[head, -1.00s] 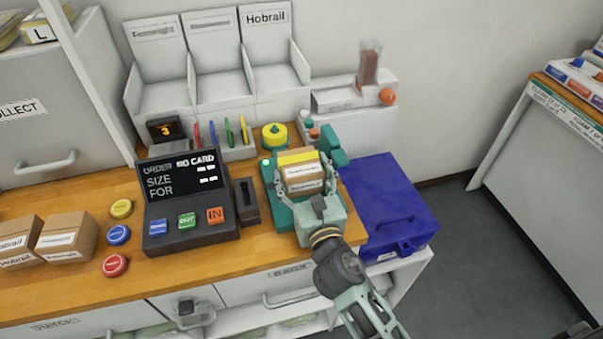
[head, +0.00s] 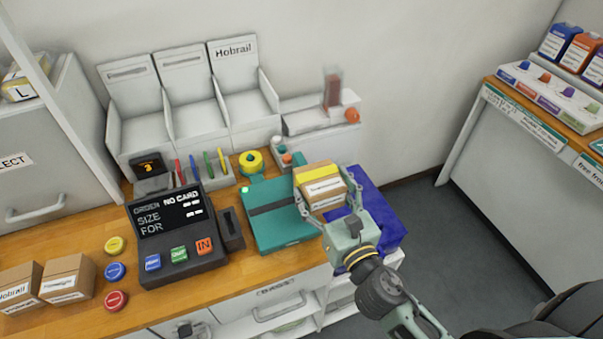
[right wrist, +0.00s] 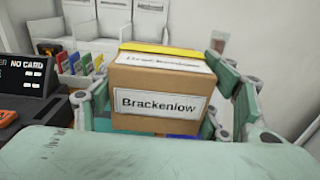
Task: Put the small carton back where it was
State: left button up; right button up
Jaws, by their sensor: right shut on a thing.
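The small carton (head: 322,188) is brown, with a yellow strip across its top and white labels. In the right wrist view the carton (right wrist: 160,92) fills the middle, and its front label reads "Brackenlow". My right gripper (head: 326,190) is shut on the carton, one finger on each side. It holds the carton at the right end of the counter, over or near the blue bin (head: 385,215). Two other brown cartons, the left one (head: 18,285) and the right one (head: 68,278), sit at the counter's left. My left gripper is not in view.
A teal flat device (head: 275,232) with a dark band lies bare beside the carton. A black order terminal (head: 180,235) stands left of it. Three white bays (head: 190,105) stand behind, the right one marked "Hobrail". Coloured buttons (head: 115,271) sit on the counter.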

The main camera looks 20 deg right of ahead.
jog(key=shift+s+d+r, duration=0.25)
jog(key=s+f+b, duration=0.1)
jog(key=s, duration=0.1)
jog(key=s+f+b, duration=0.2)
jog(key=shift+a, duration=0.15)
pick_arm(q)
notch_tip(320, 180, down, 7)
jog(key=b, duration=0.4)
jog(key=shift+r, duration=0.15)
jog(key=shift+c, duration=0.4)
pick_arm(e)
jog(key=h, duration=0.1)
send_near(327, 209)
jog(key=shift+w+m, duration=0.4)
jog(key=shift+w, duration=0.6)
